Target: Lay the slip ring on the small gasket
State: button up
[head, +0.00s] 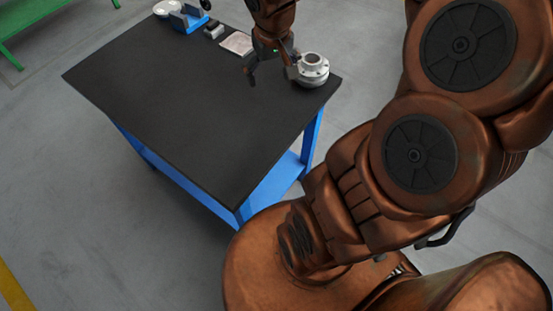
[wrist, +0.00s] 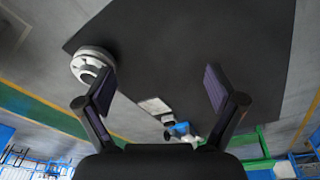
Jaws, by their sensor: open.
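A grey metal flanged shell (head: 312,67) stands upright at the far right corner of the black table; its round flange and central opening also show at the left in the wrist view (wrist: 92,62). My gripper (head: 270,78) is open and empty, above the table just left of the shell. In the wrist view, my gripper (wrist: 160,82) has its fingers wide apart with bare table between them, and the shell lies outside the left finger. I cannot pick out the slip ring or the small gasket with certainty; they are too small or hidden.
A pale flat plate (head: 237,43) lies at the table's back edge, beside a small grey block (head: 214,30). Behind them are a blue holder (head: 188,20) and pale round parts (head: 166,8). The black tabletop (head: 190,110) is clear across its middle and front.

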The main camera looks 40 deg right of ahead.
jog(key=s+a+n+g, duration=0.1)
jog(key=s+a, duration=0.5)
jog(key=s, duration=0.3)
jog(key=s+a+n+g, duration=0.1)
jog(key=s+a+g, duration=0.1)
jog(key=s+a, duration=0.5)
jog(key=s+f, duration=0.1)
jog(key=s, duration=0.2)
jog(key=shift+s+a+n+y, duration=0.15)
jog(key=shift+a+n+y, duration=0.15)
jog(key=shift+y, duration=0.1)
jog(key=shift+c, duration=0.3)
